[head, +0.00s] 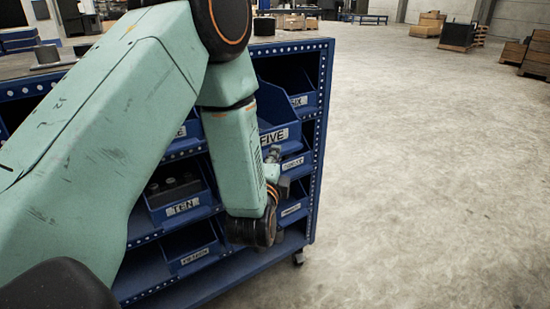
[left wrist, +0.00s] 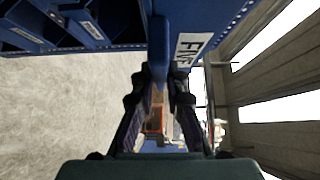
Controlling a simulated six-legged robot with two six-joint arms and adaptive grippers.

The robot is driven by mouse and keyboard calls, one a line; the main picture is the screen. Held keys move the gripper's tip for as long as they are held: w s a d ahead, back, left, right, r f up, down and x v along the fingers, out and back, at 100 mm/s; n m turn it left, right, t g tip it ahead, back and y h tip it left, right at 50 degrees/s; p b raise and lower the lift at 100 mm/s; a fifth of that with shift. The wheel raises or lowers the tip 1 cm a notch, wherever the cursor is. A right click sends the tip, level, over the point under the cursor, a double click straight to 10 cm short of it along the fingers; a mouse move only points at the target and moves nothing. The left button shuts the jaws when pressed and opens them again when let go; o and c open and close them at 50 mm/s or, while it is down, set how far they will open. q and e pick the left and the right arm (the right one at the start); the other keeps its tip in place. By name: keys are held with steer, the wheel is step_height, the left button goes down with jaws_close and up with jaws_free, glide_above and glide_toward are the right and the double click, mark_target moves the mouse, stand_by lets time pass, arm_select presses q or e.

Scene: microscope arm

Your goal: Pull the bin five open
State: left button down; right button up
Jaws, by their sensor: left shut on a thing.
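My left gripper (head: 272,155) is at the bin's front, mostly hidden behind my own arm. In the left wrist view, the fingers of my left gripper (left wrist: 160,78) are closed around a blue edge of bin five (left wrist: 205,22), beside the label. My right gripper is not in view.
The blue rack (head: 325,110) holds several other labelled bins, among them bin ten (head: 182,208) with dark parts inside. A caster (head: 298,259) shows under the rack. The concrete floor to the right is clear. Crates (head: 457,35) stand far back.

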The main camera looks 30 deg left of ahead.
arm_select(q)
steer(key=c, duration=1.4)
jaws_free()
steer(key=shift+o, duration=0.2)
steer(key=shift+s, duration=0.1)
steer(key=v, duration=0.7)
steer(key=shift+s, duration=0.2)
steer(key=shift+d, duration=0.1)
